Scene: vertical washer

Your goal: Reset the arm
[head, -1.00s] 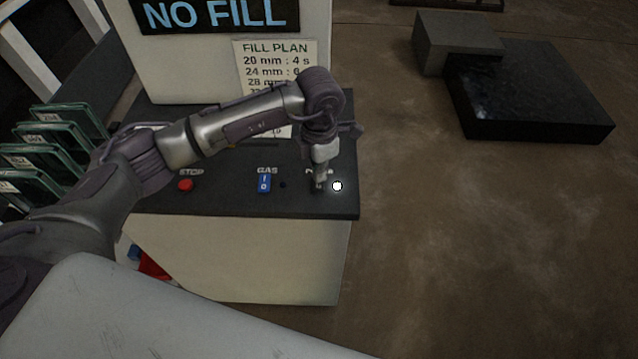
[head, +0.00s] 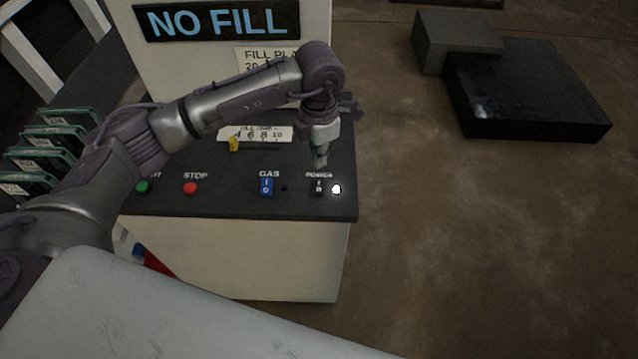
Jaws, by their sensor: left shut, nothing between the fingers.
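My left arm reaches in from the left over the control panel (head: 225,205). My left gripper (head: 320,163) is shut and empty, pointing down just above and behind the black power switch (head: 318,187). A small gap seems to separate them. The white lamp (head: 337,189) beside the switch is lit. The blue gas switch (head: 266,187), the red stop button (head: 190,188) and the green button (head: 142,187) stand in the same row. My right gripper is not in view.
A yellow slider knob (head: 234,144) sits by a numbered scale behind the buttons. A "NO FILL" display (head: 217,21) and a partly hidden fill plan sheet (head: 258,56) are above. Green-framed racks (head: 53,143) stand left. A black slab (head: 530,95) lies on the floor at right.

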